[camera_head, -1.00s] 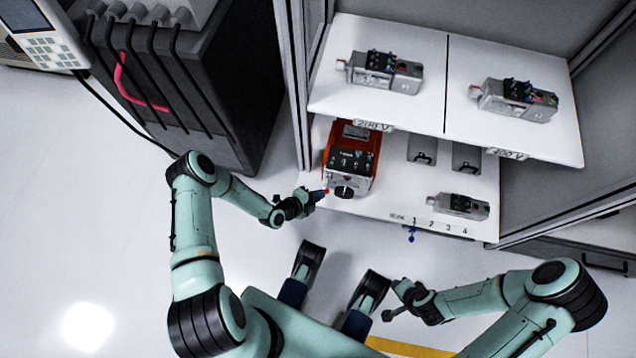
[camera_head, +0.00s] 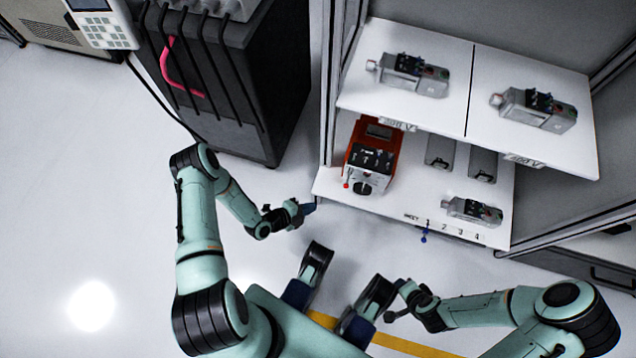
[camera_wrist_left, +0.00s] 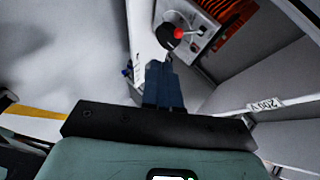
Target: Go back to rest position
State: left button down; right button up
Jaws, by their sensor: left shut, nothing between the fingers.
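My left gripper (camera_head: 308,208) is just off the left front edge of the lower shelf, shut and empty. In the left wrist view its blue fingers (camera_wrist_left: 162,85) are together, pointing toward the orange device's front. The orange device (camera_head: 371,157) stands on the lower shelf, with a black dial and a small red knob on its front. The red knob (camera_wrist_left: 178,33) shows in the left wrist view, beyond the fingertips and apart from them. My right gripper (camera_head: 394,315) hangs low at the bottom right over the floor. It is small there, and its jaw gap cannot be made out.
The upper shelf (camera_head: 450,110) holds two grey servo units. The lower shelf (camera_head: 410,195) holds another servo unit (camera_head: 473,211) and two grey blocks. A dark cabinet (camera_head: 235,85) with a pink cable stands at the left.

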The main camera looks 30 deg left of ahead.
pick_arm(q)
jog(key=shift+s+a, duration=0.15)
jog(key=shift+s, duration=0.2)
pick_arm(e)
jog(key=shift+s+a, duration=0.1)
jog(key=shift+s, duration=0.05)
